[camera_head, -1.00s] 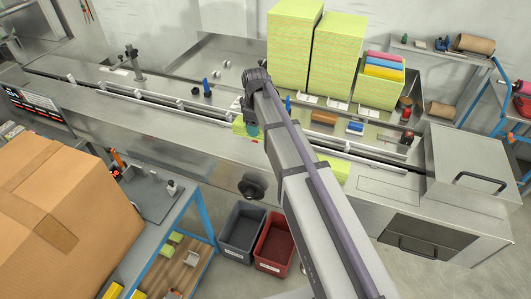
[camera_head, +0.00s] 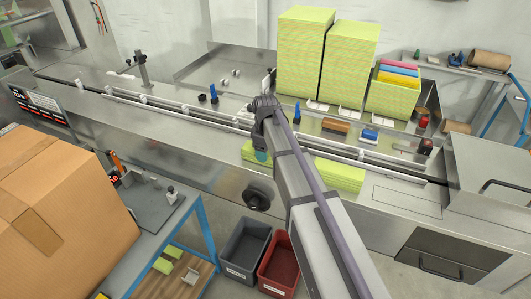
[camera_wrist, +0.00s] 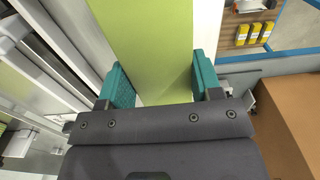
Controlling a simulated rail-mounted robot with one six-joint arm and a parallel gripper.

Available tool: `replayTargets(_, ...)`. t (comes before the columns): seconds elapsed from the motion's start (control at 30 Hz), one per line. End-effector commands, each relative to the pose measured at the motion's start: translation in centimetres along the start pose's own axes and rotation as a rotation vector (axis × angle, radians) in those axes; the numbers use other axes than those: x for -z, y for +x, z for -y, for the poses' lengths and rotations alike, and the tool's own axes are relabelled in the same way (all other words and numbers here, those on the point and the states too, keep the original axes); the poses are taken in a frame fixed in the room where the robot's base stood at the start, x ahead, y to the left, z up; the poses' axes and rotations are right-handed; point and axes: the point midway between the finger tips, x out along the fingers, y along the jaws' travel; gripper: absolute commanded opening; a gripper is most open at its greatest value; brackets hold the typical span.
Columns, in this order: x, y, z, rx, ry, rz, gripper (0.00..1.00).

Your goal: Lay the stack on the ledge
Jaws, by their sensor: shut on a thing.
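A yellow-green cloth stack (camera_head: 252,152) is at my gripper (camera_head: 262,154), over the front steel ledge (camera_head: 205,138) of the machine in the head view. In the wrist view the held stack (camera_wrist: 150,45) fills the space between the two teal fingers of my gripper (camera_wrist: 160,80), which is shut on it. I cannot tell whether the held stack touches the ledge. Another yellow-green stack (camera_head: 340,175) lies on the ledge to the right of my arm. My arm hides part of the ledge between them.
Tall green cloth piles (camera_head: 302,55) stand behind the conveyor channel (camera_head: 180,112). Blue pegs (camera_head: 214,92), a brown block (camera_head: 336,125) and a blue block (camera_head: 370,135) are near it. A cardboard box (camera_head: 65,205) is at left. Grey (camera_head: 244,250) and red (camera_head: 279,265) bins stand below.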

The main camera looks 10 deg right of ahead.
Motion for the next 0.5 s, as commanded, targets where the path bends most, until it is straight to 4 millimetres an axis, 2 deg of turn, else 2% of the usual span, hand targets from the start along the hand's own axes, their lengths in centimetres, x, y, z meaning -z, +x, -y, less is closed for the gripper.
replayTargets(0.07,0.0,0.43,-0.01,0.0,0.0,0.0,0.36)
replayTargets(0.1,0.0,0.34,-0.01,0.0,0.0,0.0,0.61)
replayTargets(0.33,0.01,0.26,-0.01,0.0,0.0,0.0,0.83)
replayTargets(0.5,0.01,0.26,-0.01,0.0,0.0,0.0,0.84)
